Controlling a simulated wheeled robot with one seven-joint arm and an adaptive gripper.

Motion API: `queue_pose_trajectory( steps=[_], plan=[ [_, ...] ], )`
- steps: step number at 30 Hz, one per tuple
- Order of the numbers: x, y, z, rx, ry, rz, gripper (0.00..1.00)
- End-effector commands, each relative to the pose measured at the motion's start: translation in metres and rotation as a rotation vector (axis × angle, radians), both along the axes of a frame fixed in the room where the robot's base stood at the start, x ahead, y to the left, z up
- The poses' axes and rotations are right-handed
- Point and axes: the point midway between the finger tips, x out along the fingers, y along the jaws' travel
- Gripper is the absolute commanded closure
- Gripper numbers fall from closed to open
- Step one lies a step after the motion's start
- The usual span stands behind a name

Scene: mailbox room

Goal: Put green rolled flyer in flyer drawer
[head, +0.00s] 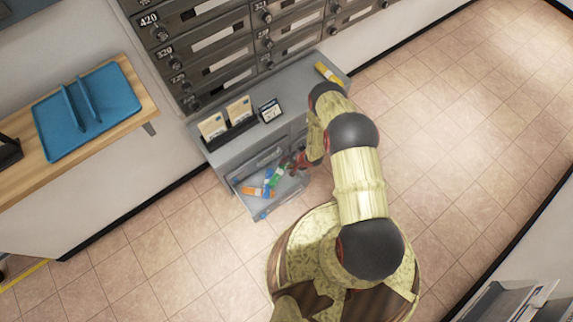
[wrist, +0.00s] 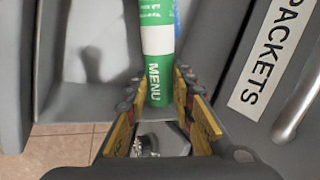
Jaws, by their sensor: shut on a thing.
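My gripper (head: 297,163) is at the open grey drawer (head: 283,203) in the lower part of the cabinet. In the wrist view my gripper (wrist: 157,85) is shut on the near end of the green rolled flyer (wrist: 158,68), which has white bands and the word MENU. The green flyer (head: 276,176) shows over the drawer in the head view. An orange flyer (head: 253,191) and a blue flyer (head: 268,178) are in the drawer. A strip of blue shows behind the green roll in the wrist view. I cannot tell whether the green flyer touches the drawer floor.
A yellow rolled flyer (head: 327,73) lies on the cabinet top (head: 291,88), with a card holder (head: 229,137) and a small sign (head: 270,110). A PACKETS label (wrist: 265,62) is beside my gripper. A blue tray (head: 110,100) sits on a wooden shelf at left. Floor is clear at right.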

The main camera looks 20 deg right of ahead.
Motion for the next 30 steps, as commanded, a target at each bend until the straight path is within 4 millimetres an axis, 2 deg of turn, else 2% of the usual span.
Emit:
queue_pose_trajectory(
  steps=[8, 9, 18, 30],
  plan=[
    [-0.0005, 0.0001, -0.0083, 0.0, 0.0, 0.0, 1.0],
    [-0.0003, -0.0001, -0.0088, 0.0, 0.0, 0.0, 0.75],
    [-0.0003, 0.0, -0.0083, 0.0, 0.0, 0.0, 0.58],
    [0.0001, 0.0, -0.0035, 0.0, 0.0, 0.0, 0.57]
  ],
)
